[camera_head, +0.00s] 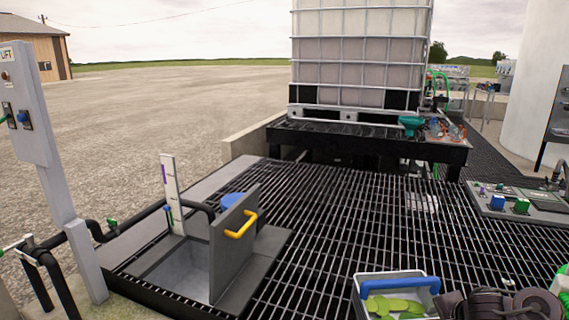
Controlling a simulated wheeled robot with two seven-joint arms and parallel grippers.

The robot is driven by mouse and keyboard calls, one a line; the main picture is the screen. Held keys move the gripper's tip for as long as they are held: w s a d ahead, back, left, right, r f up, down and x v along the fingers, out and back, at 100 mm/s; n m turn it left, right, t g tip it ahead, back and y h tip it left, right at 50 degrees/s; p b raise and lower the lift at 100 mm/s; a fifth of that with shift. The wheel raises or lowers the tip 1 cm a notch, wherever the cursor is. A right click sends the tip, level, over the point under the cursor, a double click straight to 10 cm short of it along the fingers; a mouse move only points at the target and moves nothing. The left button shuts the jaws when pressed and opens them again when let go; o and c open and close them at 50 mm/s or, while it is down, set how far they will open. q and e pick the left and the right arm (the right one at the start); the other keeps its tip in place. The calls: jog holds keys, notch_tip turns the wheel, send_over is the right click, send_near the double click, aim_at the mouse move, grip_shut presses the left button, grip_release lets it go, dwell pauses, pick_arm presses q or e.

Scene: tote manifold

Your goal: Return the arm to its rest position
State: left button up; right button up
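Dark, rounded shapes (495,305) are cut off by the bottom edge at the lower right. They may be part of my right arm, but I cannot tell for sure. No fingertips can be made out there. My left arm and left gripper are not in the picture.
A tote (340,306) with a blue handle and green items stands at the bottom. A hatch lid (228,258) with a yellow handle stands upright beside an open pit. A caged tank (360,50) sits on a black stand. The middle grating (330,235) is clear.

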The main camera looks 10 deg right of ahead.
jog(key=s+a+f+n, duration=0.3)
jog(key=a+n, duration=0.2)
jog(key=a, duration=0.2)
jog(key=s+a+f+n, duration=0.2)
jog(key=s+a+n, duration=0.1)
jog(key=a+n, duration=0.3)
jog(key=s+a+r+n+g+y, duration=0.1)
jog(key=s+a+r+n+g, duration=0.15)
jog(key=s+a+n, duration=0.8)
jog(key=s+f+m+g, duration=0.2)
jog(key=s+f, duration=0.1)
jog(key=f, duration=2)
jog(key=s+f, duration=0.4)
jog(key=f, duration=0.3)
jog(key=s+f, duration=0.3)
jog(key=f, duration=0.4)
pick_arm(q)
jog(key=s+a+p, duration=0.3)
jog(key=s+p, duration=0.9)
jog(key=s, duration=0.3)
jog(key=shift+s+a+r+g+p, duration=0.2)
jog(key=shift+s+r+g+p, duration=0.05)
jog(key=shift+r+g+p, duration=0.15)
pick_arm(e)
jog(key=s+d+g, duration=0.1)
jog(key=s+d, duration=0.2)
jog(key=s, duration=1.2)
jog(key=shift+s+d+r, duration=0.15)
jog(key=shift+r, duration=0.2)
jog(key=shift+g, duration=0.25)
